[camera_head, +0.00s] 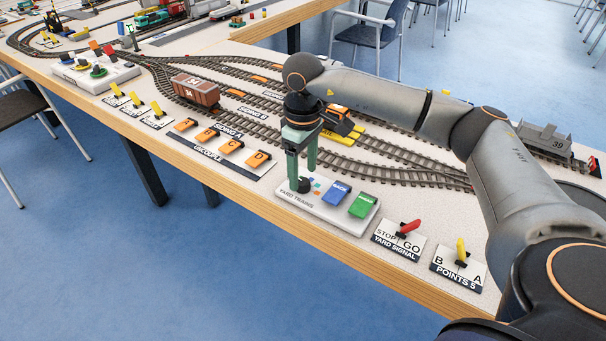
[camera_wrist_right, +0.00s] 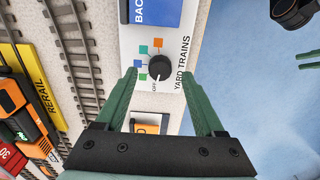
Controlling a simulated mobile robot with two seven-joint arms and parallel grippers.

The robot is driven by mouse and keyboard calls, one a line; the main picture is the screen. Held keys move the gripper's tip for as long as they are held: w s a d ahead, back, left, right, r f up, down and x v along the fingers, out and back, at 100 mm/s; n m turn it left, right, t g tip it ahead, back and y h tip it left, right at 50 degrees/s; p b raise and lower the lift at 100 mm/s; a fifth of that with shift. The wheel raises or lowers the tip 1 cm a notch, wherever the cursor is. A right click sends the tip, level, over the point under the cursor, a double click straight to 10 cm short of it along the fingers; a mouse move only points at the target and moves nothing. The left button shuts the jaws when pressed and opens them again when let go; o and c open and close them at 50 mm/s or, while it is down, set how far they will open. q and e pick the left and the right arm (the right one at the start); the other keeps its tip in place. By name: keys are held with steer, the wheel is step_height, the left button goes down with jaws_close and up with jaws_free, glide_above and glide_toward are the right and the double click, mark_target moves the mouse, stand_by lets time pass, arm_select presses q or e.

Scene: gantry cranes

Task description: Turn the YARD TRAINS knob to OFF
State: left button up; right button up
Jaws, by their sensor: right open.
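The YARD TRAINS knob (camera_head: 304,186) is a small black dial on a white panel (camera_head: 326,212) near the table's front edge. In the right wrist view the knob (camera_wrist_right: 159,67) has a pale mark on its lower side, towards the OFF label (camera_wrist_right: 154,86). My right gripper (camera_head: 303,178) points down over the knob. In its wrist view the open green fingers (camera_wrist_right: 159,73) stand on either side of the knob, with visible gaps. Green finger-like bars (camera_wrist_right: 309,60) at the right edge of that view look like my left gripper; their state is unclear.
Blue BACK (camera_head: 336,192) and green (camera_head: 363,205) buttons sit right of the knob. An orange button (camera_wrist_right: 150,125) is partly hidden behind my gripper. The YARD SIGNAL lever (camera_head: 408,229) and POINTS 5 lever (camera_head: 461,250) stand further right. Tracks and an orange crane (camera_head: 337,118) lie behind.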

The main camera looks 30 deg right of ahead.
mark_target(303, 181)
step_height(303, 181, up, 10)
steer(key=p, duration=0.1)
steer(key=shift+r, duration=0.2)
stand_by(0.4)
